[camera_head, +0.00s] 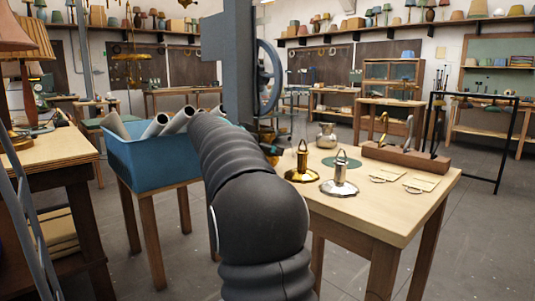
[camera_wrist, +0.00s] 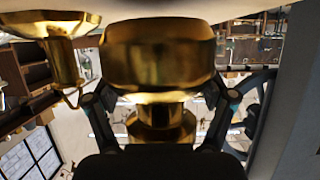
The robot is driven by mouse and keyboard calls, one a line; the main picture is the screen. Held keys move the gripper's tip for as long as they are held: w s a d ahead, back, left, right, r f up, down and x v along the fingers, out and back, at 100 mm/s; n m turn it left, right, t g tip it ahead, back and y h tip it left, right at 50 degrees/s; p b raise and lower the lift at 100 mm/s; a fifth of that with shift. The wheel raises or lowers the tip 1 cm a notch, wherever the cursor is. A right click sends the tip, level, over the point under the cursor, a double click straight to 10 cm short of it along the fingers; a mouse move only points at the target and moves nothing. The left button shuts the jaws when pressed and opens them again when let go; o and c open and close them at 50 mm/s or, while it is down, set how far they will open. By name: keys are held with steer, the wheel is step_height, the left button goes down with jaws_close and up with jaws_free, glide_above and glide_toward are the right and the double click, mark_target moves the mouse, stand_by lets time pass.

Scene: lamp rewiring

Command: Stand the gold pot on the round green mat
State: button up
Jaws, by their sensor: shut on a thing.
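My gripper (camera_wrist: 161,103) is shut on the gold pot (camera_wrist: 158,52) in the wrist view, with one finger on each side of its narrow part. The pot's wide shiny body fills the top middle of that view, which appears upside down. In the head view my arm hides the gripper and most or all of the held pot. The round green mat (camera_head: 342,162) lies flat on the wooden table (camera_head: 405,213), to the right of my arm. Nothing stands on its visible part. I cannot tell how high the pot is above the table.
A gold lamp base (camera_head: 301,168) and a silver one (camera_head: 339,183) stand in front of the mat. A pale metal jug (camera_head: 326,136) stands behind it. A wooden rack (camera_head: 405,157) and flat cards (camera_head: 421,184) lie right. A blue bin (camera_head: 150,158) with rolls is left.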

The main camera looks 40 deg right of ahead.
steer(key=shift+f, duration=0.6)
steer(key=shift+f, duration=0.1)
steer(key=o, duration=1.3)
steer(key=shift+c, duration=0.2)
steer(key=shift+a+r, duration=0.2)
steer(key=shift+a, duration=0.05)
steer(key=v, duration=1.1)
steer(key=shift+a+r, duration=0.15)
steer(key=shift+a, duration=0.05)
steer(key=shift+s, duration=0.1)
